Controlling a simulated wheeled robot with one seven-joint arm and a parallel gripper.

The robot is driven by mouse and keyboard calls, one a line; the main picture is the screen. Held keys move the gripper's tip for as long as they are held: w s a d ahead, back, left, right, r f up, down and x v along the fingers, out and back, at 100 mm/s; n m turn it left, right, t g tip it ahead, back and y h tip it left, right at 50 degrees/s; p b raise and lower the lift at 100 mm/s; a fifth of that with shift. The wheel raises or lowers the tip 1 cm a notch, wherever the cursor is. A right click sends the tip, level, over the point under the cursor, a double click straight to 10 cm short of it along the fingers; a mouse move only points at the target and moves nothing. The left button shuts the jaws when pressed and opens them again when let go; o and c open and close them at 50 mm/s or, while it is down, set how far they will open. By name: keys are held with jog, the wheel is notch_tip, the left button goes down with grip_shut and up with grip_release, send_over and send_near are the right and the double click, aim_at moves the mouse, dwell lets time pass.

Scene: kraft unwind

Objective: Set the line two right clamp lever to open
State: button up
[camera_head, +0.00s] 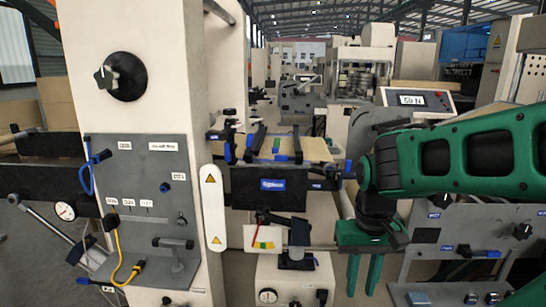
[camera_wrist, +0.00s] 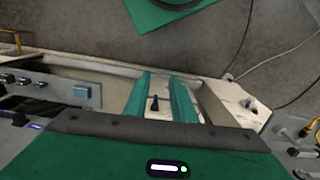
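My gripper (camera_head: 363,272) hangs from my green arm at the right of the head view, its two green fingers pointing down with a gap between them. In the wrist view the fingers (camera_wrist: 161,88) are parallel, apart and empty. A pale surface with a small black knob-like part shows beyond the gap. A blue-tipped lever (camera_head: 348,168) stands at the right side of the splice table (camera_head: 272,150), close to my wrist. Another blue-tipped lever (camera_head: 228,153) stands at its left side. No label naming line two is readable, so I cannot tell which is the right clamp lever.
A cream column (camera_head: 145,30) with a black knob and a grey panel (camera_head: 140,200) fills the left. A grey control panel (camera_head: 470,245) with switches stands at the right. A dial box (camera_head: 295,280) stands low in the middle. In the wrist view, cables (camera_wrist: 270,60) cross the floor.

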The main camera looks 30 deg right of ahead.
jog(key=m+t+h, duration=0.4)
jog(key=m+t, duration=1)
jog(key=t, duration=0.4)
send_near(277, 164)
notch_tip(277, 164, up, 4)
jog(key=shift+s+f, duration=0.15)
jog(key=shift+f, duration=0.05)
jog(key=x, duration=1)
jog(key=shift+w+d, duration=0.1)
jog(key=shift+w, duration=0.25)
jog(key=shift+f, duration=0.1)
grip_shut()
